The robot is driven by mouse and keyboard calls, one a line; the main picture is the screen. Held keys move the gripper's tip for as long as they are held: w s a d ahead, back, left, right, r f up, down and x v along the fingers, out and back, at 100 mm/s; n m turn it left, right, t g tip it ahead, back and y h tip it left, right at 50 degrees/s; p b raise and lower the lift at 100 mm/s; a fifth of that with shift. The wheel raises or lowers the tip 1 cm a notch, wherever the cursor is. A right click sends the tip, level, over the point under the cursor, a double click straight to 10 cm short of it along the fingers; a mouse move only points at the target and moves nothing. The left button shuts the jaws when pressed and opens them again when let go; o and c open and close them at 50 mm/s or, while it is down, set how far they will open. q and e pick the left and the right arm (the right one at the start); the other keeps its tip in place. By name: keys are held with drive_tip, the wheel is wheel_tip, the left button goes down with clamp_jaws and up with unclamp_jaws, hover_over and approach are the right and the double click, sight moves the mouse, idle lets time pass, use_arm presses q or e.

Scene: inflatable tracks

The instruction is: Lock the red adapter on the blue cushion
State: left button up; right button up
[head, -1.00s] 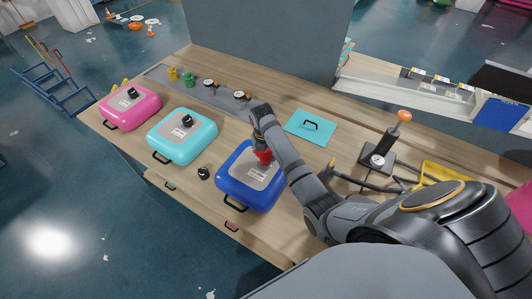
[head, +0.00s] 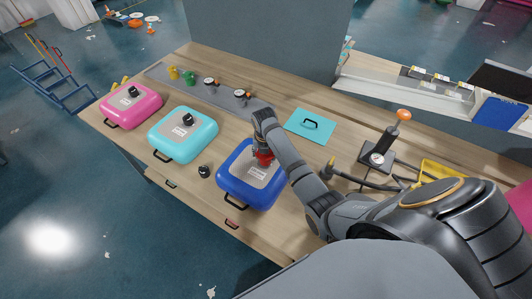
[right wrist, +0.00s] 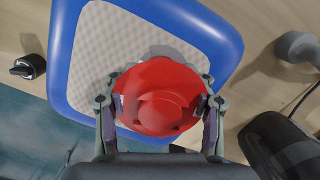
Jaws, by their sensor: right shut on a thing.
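The blue cushion (head: 234,188) lies on the wooden workbench, with a grey panel on top; it also fills much of the right wrist view (right wrist: 228,45). The red adapter (head: 264,157) is at the upper right part of that panel. My right gripper (head: 263,150) is shut on the adapter from above. In the right wrist view the adapter (right wrist: 160,95) sits between both fingers, over the cushion's panel. The adapter's underside and the cushion's valve are hidden, so I cannot tell whether they are engaged. My left gripper is not in view.
A black cap (head: 204,171) lies left of the blue cushion. Cyan (head: 183,150) and pink (head: 131,105) cushions stand further left. A pump with an orange knob (head: 404,114) stands at the right.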

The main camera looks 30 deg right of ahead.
drive_tip(key=shift+n, duration=1.2)
drive_tip(key=o, duration=1.3)
